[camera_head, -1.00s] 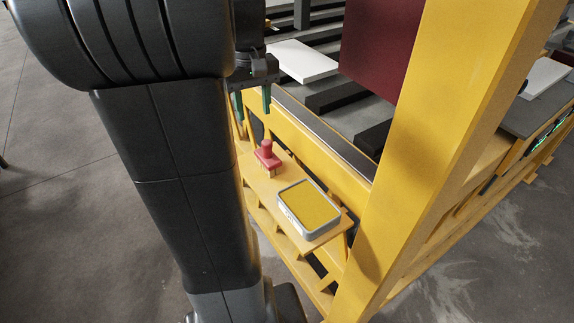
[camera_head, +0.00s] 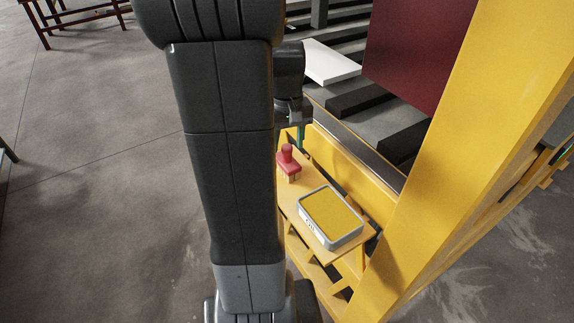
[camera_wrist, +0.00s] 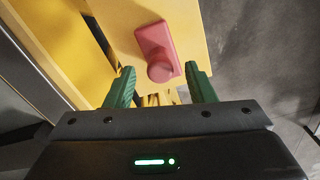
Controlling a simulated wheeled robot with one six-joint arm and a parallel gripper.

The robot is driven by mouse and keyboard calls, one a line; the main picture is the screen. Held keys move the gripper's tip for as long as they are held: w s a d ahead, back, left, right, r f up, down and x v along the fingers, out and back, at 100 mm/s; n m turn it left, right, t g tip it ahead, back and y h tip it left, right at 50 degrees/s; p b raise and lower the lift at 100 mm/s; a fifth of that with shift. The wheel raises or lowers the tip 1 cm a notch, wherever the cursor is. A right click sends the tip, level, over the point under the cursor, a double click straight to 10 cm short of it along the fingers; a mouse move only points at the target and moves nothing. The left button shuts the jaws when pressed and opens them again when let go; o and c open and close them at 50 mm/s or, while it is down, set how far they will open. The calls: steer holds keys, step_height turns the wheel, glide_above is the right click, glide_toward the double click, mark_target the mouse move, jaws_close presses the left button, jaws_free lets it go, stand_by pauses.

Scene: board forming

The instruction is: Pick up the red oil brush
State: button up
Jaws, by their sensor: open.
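The red oil brush (camera_head: 288,163) stands upright on a small yellow shelf (camera_head: 321,251), with its round knob handle on top and pale bristles below. In the wrist view the brush (camera_wrist: 157,50) lies just beyond the fingertips, roughly between them. My gripper (camera_wrist: 160,80) is open, its two green fingers apart and empty. In the head view my gripper (camera_head: 300,135) is just above and behind the brush, and my arm hides part of it.
A grey-rimmed tray (camera_head: 334,213) with a yellow surface sits beside the brush on the shelf. A thick yellow post (camera_head: 455,130) rises to the right. A machine bed with dark slats (camera_head: 366,94) and a white block (camera_head: 330,64) lies behind.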

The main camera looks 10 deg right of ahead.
step_height(320, 180, down, 2)
steer(key=shift+f, duration=0.2)
jaws_close()
steer(key=shift+r, duration=0.15)
step_height(320, 180, up, 10)
steer(key=shift+f, duration=0.1)
stand_by(0.4)
